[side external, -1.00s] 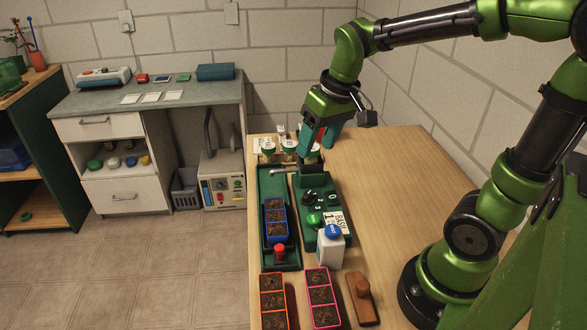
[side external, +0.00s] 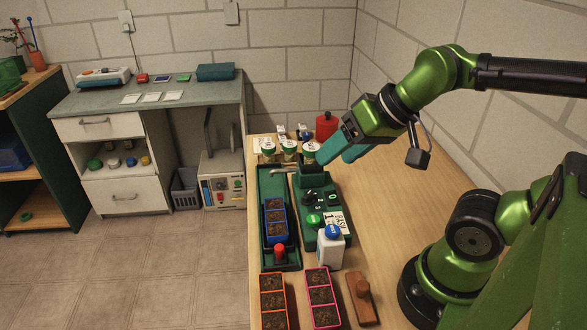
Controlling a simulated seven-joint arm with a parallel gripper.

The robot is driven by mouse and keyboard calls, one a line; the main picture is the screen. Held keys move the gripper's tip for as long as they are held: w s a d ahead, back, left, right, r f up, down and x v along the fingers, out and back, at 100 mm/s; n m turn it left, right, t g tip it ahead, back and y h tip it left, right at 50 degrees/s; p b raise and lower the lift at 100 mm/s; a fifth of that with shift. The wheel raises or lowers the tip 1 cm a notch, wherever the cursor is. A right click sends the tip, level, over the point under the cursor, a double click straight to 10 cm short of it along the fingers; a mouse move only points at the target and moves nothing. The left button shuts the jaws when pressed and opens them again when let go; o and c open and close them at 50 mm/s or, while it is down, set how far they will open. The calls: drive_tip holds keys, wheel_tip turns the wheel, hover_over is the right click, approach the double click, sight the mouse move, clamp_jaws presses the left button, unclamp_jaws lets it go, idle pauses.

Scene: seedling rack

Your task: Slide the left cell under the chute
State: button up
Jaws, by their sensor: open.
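A red knob (side external: 279,250) stands at the track's near end. A grey metal spout (side external: 284,170), which looks like the chute, reaches over the track beyond the tray's far cell. The tray appears short of it, on the near side. My gripper (side external: 337,157) is open and empty, with teal fingers. It hangs above the table to the right of the track's far end, apart from the tray.
A green control box (side external: 308,183) stands right of the track, with a white blue-capped bottle (side external: 331,248) at its near end. Several jars (side external: 289,150) and a red container (side external: 326,126) stand behind. Orange (side external: 286,298) and pink (side external: 334,293) trays and a wooden block (side external: 362,299) lie nearer. The table's right is clear.

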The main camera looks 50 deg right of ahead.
idle(0.4)
drive_tip(key=shift+c, duration=0.9)
drive_tip(key=shift+a+f, duration=0.25)
drive_tip(key=shift+f, duration=0.05)
drive_tip(key=shift+c, duration=0.2)
drive_tip(key=m+g+h, duration=0.2)
drive_tip(key=m+g, duration=0.5)
drive_tip(key=g, duration=0.1)
hover_over(279, 247)
wheel_tip(279, 247, down, 4)
wheel_tip(279, 247, down, 16)
drive_tip(key=shift+f, duration=0.1)
